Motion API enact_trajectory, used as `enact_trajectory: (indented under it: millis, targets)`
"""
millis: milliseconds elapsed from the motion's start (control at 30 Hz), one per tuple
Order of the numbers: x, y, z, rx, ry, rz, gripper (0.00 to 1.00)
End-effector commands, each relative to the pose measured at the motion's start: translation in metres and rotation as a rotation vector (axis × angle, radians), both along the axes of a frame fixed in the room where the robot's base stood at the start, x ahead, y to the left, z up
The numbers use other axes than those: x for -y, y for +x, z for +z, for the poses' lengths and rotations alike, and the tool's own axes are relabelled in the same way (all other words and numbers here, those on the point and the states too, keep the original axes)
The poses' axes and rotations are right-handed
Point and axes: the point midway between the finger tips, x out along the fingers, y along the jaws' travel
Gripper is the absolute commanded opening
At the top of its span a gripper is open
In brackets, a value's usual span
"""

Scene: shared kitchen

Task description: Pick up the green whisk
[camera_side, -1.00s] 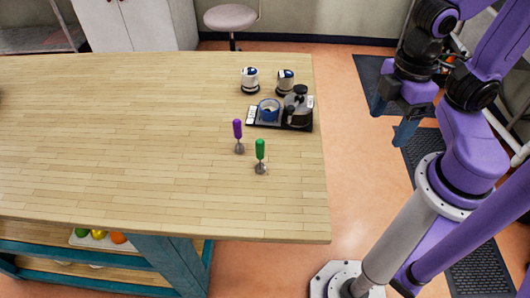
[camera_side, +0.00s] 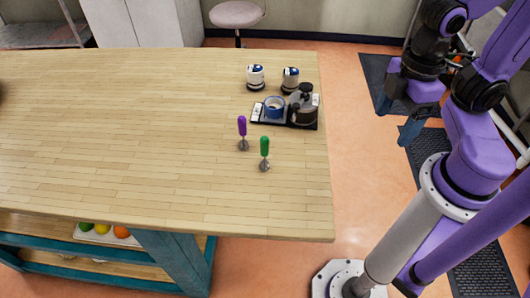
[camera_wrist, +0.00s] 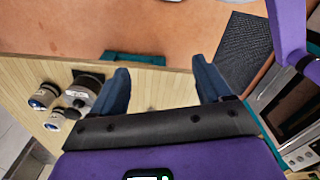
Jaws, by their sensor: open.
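The green whisk (camera_side: 264,147) stands on the wooden table near its right edge, green handle up and grey head at the tabletop. A purple whisk (camera_side: 242,128) stands just behind and to the left of it. My gripper (camera_side: 397,120) is off to the right, beyond the table's right edge and well apart from both whisks. In the wrist view my gripper (camera_wrist: 160,72) shows two blue fingers spread wide with nothing between them. Neither whisk can be made out in the wrist view.
A shelf below holds fruit (camera_side: 121,232).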

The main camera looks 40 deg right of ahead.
Motion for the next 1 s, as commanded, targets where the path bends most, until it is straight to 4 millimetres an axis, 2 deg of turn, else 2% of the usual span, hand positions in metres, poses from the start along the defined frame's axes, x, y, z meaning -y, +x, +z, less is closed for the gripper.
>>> enact_trajectory:
  millis: [100,133,200,567,733,1000]
  targets:
    - [0.000,0.000,0.000,0.000,0.000,0.000,0.78]
    - [0.000,0.000,0.000,0.000,0.000,0.000,0.74]
    - [0.000,0.000,0.000,0.000,0.000,0.000,0.52]
    - [-0.004,0.004,0.002,0.000,0.000,0.013,0.51]
    - [-0.029,0.030,0.013,0.005,-0.004,0.106,0.51]
    - [-0.091,0.091,0.039,0.014,-0.016,0.355,0.51]
